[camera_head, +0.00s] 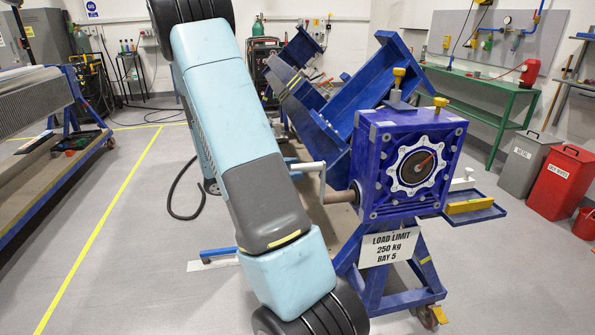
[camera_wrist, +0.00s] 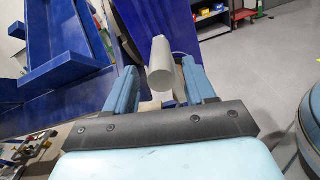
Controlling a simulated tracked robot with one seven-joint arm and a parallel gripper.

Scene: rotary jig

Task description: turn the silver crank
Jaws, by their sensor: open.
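The silver crank (camera_head: 307,166) sticks out from the left side of the blue gearbox, on a brownish shaft (camera_head: 341,197). Its handle points left and its end passes behind my arm in the head view. In the wrist view, the grey cylindrical handle (camera_wrist: 161,66) shows end-on between the two blue-grey fingers of my gripper (camera_wrist: 160,64). The fingers are open, with a gap on both sides of the handle. I see no clear contact.
The blue gearbox (camera_head: 385,145) with a dial stands on a wheeled blue frame (camera_head: 375,287) with a load-limit sign (camera_head: 389,247). A blue beam (camera_head: 360,85) rises behind it. A red bin (camera_head: 562,183) and grey bin (camera_head: 528,163) stand right.

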